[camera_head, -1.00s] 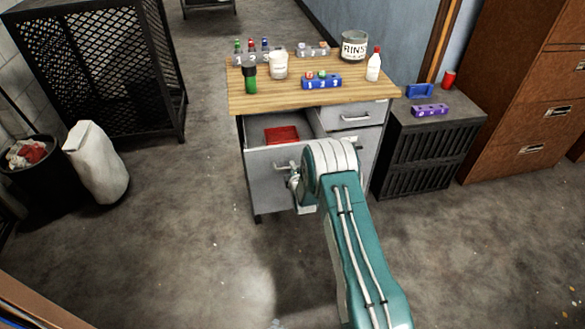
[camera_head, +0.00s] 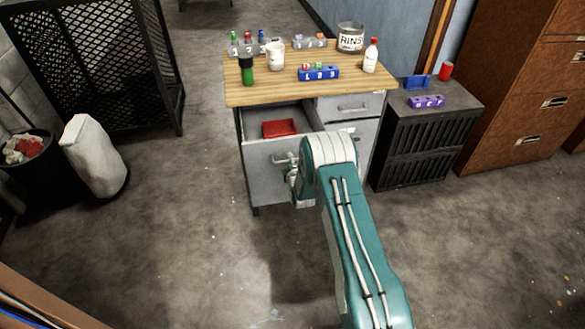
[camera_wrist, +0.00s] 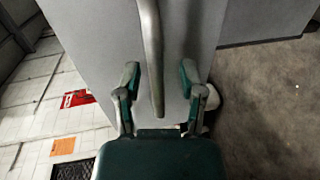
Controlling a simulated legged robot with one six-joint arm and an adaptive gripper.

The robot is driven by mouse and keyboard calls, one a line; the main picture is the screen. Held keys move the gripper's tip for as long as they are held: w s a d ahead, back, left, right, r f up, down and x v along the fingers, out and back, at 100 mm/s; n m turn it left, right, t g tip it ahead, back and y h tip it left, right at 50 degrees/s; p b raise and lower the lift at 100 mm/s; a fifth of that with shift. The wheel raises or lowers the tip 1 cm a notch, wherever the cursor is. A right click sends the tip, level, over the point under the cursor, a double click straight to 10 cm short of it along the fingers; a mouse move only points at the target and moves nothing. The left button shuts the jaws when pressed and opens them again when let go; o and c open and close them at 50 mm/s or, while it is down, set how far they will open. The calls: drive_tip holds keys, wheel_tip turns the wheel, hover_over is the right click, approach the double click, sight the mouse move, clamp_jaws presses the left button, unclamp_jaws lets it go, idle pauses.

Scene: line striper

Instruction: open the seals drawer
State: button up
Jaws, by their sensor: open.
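The grey desk's left drawer (camera_head: 265,165) stands pulled out, with a red tray (camera_head: 279,128) inside. I cannot read any label that marks it as the seals drawer. A metal bar handle (camera_wrist: 153,60) on a grey front runs between the fingers of my gripper (camera_wrist: 159,76) in the wrist view. The fingers are open, one on each side of the bar, with gaps visible. In the head view my gripper (camera_head: 291,178) is at the front of this drawer, partly hidden by my arm.
The wooden desktop (camera_head: 285,92) holds bottles, jars and a blue numbered rack (camera_head: 319,73). A closed drawer (camera_head: 352,107) is at the right. A dark cabinet (camera_head: 425,140) stands right of the desk. A white bag (camera_head: 94,157) and bin are at the left. Floor in front is clear.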

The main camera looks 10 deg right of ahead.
drive_tip(key=v, duration=1.1)
drive_tip(key=shift+s, duration=0.3)
drive_tip(key=s+r+m+g, duration=0.2)
drive_tip(key=s+r+m, duration=0.15)
drive_tip(key=r, duration=0.85)
drive_tip(key=s+r+m+g, duration=0.3)
drive_tip(key=r+m, duration=0.2)
drive_tip(key=r, duration=0.7)
drive_tip(key=s+r+m+g, duration=0.1)
drive_tip(key=s+r+m, duration=0.2)
drive_tip(key=s, duration=0.7)
drive_tip(key=s+r+m+g, duration=0.2)
drive_tip(key=s+r+m, duration=0.1)
drive_tip(key=s, duration=0.6)
drive_tip(key=s+r+m+g, duration=0.2)
drive_tip(key=s+r+m, duration=0.1)
drive_tip(key=s, duration=0.7)
drive_tip(key=shift+s+a+r, duration=0.3)
drive_tip(key=shift+a+r, duration=0.05)
drive_tip(key=shift+r, duration=0.05)
